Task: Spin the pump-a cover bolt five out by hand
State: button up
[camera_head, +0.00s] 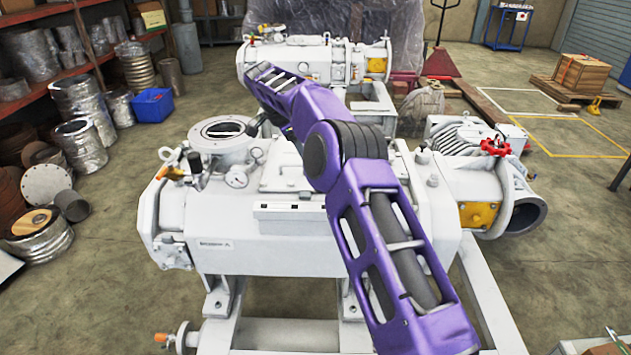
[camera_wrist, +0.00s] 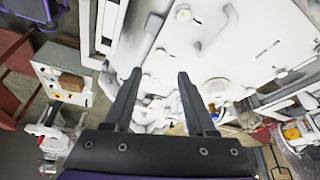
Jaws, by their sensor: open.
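The white pump (camera_head: 300,240) in front carries a small label ending in "A". Its flat top cover (camera_head: 284,172) is partly hidden behind my purple arm in the head view. In the wrist view a pale cover plate (camera_wrist: 240,45) fills the upper right, with a few small round fastener heads on it, one (camera_wrist: 183,14) near its top. I cannot tell which is bolt five. My gripper (camera_wrist: 158,76) is open, its two dark fingers apart with nothing held between them. The fingers point toward the pump's surfaces; no contact is visible. The head view hides my gripper behind the arm.
A round flanged port (camera_head: 222,130) and valves stand left of the cover. A red handwheel (camera_head: 495,147) and an open pipe end (camera_head: 526,218) are at the right. A second white pump (camera_head: 310,62) stands behind.

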jog(key=x, duration=0.9)
grip_shut()
